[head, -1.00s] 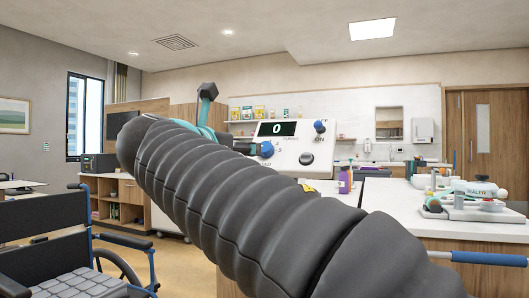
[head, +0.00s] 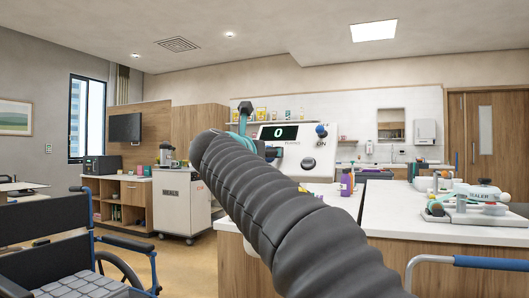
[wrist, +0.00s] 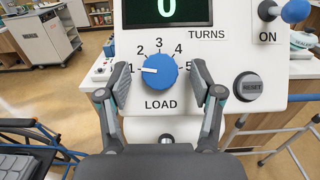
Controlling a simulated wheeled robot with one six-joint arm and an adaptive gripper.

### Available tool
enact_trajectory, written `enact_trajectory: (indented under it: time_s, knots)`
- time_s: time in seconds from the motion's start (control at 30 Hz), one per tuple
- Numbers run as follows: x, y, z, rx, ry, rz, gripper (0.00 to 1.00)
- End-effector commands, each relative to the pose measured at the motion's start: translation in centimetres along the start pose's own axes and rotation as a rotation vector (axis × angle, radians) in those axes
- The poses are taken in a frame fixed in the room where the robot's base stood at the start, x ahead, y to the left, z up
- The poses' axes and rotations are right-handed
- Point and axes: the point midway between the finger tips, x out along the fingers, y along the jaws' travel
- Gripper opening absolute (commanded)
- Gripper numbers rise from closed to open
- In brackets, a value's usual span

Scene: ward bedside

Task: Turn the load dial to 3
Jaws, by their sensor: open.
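The blue load dial (wrist: 157,72) is on the white console panel (wrist: 225,60), with numbers 1 to 5 around it and LOAD below. Its white pointer points left, at 1. My gripper (wrist: 158,84) is open, one finger on each side of the dial, with gaps visible at both sides in the wrist view. Whether the fingertips reach the dial's depth is hard to tell. The display (head: 278,131) reads 0.
Right of the dial are a dark RESET button (wrist: 248,86) and a lever with a blue knob (wrist: 294,10) marked ON. A white counter (head: 390,207) with a sealer (head: 482,200) extends right. A wheelchair (head: 70,250) stands left, and a meals cart (head: 183,205) stands behind.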

Motion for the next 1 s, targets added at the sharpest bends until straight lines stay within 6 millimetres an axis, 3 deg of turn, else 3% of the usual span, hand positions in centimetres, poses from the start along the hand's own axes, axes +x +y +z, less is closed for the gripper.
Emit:
enact_trajectory:
  time_s: [0.33, 0.57, 1.0]
  knots:
    - [0.29, 0.02, -0.03, 0.0, 0.0, 0.001, 0.63]
    - [0.27, 0.01, -0.02, 0.0, 0.0, 0.001, 0.06]
    - [0.27, 0.15, 0.26, 0.066, 0.001, -0.05, 0.05]
